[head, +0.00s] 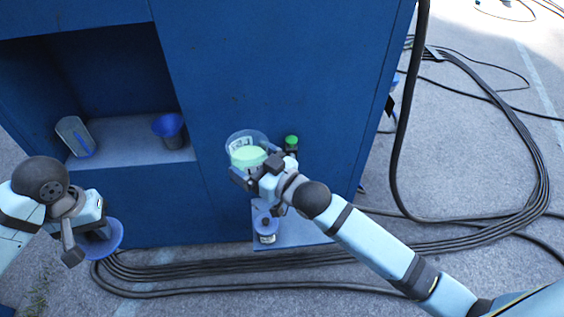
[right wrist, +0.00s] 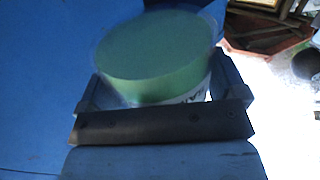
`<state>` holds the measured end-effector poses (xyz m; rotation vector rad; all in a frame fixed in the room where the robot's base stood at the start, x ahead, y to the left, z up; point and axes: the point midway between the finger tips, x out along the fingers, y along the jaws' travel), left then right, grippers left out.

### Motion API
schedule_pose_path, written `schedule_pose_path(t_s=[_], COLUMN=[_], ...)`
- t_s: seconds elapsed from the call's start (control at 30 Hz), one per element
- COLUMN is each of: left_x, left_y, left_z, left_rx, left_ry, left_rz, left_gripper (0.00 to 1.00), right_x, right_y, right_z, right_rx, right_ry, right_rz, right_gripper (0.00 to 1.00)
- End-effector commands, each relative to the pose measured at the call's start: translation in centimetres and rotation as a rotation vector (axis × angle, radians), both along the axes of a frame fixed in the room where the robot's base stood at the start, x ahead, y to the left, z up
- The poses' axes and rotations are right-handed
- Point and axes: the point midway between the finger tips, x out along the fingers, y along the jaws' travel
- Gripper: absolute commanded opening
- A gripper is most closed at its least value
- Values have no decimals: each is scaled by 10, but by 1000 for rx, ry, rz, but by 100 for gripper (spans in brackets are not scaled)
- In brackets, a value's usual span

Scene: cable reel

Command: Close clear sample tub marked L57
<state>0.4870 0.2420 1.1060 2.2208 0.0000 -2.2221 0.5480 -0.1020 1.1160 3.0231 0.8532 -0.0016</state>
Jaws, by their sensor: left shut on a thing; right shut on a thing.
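A clear round tub (head: 231,143) with a white label, apparently reading L57, is at my right gripper (head: 256,176), in front of the blue cabinet face. A pale green round surface (head: 248,158) shows at the tub; I cannot tell whether it is contents or a lid. In the right wrist view the green disc (right wrist: 160,45) sits within a clear rim, between the fingers of my right gripper (right wrist: 160,100), which is shut on the tub. My left gripper (head: 92,238), partly hidden by its wrist, is shut on a blue round dish-like piece (head: 113,241) at lower left.
The blue cabinet (head: 250,60) has a recess holding a grey-blue container (head: 74,134) and a blue cup (head: 169,130). A green-capped bottle (head: 291,145) is close beside the tub. A labelled purple-blue container (head: 266,225) stands on a low ledge (head: 300,233). Black cables (head: 480,225) cross the ground.

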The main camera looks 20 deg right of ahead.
Motion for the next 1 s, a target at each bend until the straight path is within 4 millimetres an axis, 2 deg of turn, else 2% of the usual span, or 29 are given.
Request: schedule_pose_path(t_s=[0.13, 0.3, 0.77, 0.87, 1.0], left_x=[0, 0, 0, 4, 18], left_y=[0, 0, 0, -6, -30], left_z=[0, 0, 0, 2, 11], left_rx=[0, 0, 0, -1, -3], left_ry=[0, 0, 0, -1, -5], left_rz=[0, 0, -1, -30, -179], left_gripper=[9, 9, 9, 9, 9], right_x=[10, 15, 16, 16, 16], right_y=[21, 34, 38, 38, 38], right_z=[4, 4, 3, 3, 3], right_rx=[-2, 0, 1, 1, 1], right_ry=[-6, -4, 1, 1, -1], right_rz=[82, 134, 151, 150, 150], right_gripper=[48, 48, 48, 48, 48])
